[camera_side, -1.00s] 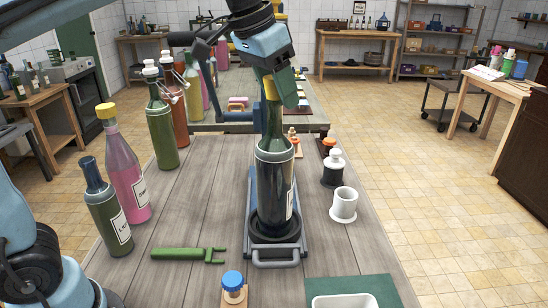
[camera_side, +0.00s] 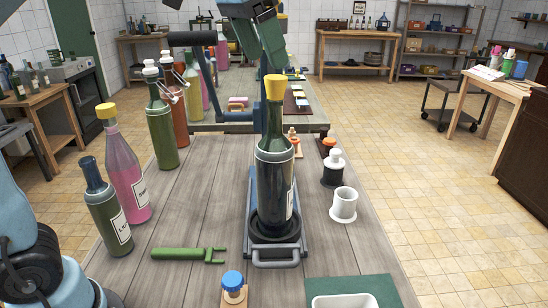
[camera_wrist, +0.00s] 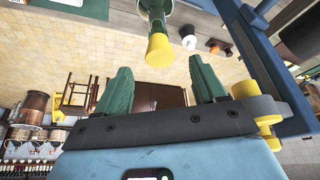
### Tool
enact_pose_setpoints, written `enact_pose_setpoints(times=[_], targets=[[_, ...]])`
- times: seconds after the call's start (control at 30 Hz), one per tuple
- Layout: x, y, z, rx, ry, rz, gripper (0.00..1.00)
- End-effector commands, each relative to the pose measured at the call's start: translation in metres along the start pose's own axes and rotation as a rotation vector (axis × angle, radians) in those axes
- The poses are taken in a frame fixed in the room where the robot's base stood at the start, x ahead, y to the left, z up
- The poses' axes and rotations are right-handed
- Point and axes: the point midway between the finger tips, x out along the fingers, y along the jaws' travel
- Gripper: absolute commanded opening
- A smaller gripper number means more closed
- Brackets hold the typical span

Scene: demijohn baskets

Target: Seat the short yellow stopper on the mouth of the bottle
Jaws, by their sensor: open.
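The short yellow stopper (camera_side: 275,88) sits upright at the mouth of the dark green bottle (camera_side: 274,185), wide end up. In the wrist view the stopper (camera_wrist: 159,50) is in line with the bottle's neck, with no gap that I can make out. The bottle stands upright in the round black seat of a blue stand (camera_side: 274,243). My gripper (camera_side: 262,50) is above the stopper, its green fingers apart. In the wrist view my gripper (camera_wrist: 161,84) is open and empty, with the stopper beyond the fingertips, apart from them.
A pink bottle (camera_side: 128,175) with a yellow cap and a green bottle (camera_side: 107,210) stand at left. A green fork-shaped tool (camera_side: 185,254) lies in front of them. A white cup (camera_side: 344,204) and a black-and-white jar (camera_side: 333,169) stand at right. A blue column rises behind the bottle.

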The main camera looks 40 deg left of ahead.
Motion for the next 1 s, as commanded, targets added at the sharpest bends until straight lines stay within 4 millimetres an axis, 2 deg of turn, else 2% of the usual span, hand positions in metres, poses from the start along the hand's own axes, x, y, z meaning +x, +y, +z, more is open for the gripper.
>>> enact_pose_setpoints(times=[0.2, 0.4, 0.83, 1.0], targets=[[-0.028, 0.000, -0.001, 0.000, 0.000, 0.000, 0.70], [-0.041, 0.000, 0.000, 0.000, 0.000, 0.000, 0.70], [-0.044, 0.000, 0.000, 0.000, 0.000, 0.000, 0.70], [-0.039, -0.004, 0.004, -0.016, 0.009, -0.012, 0.70]])
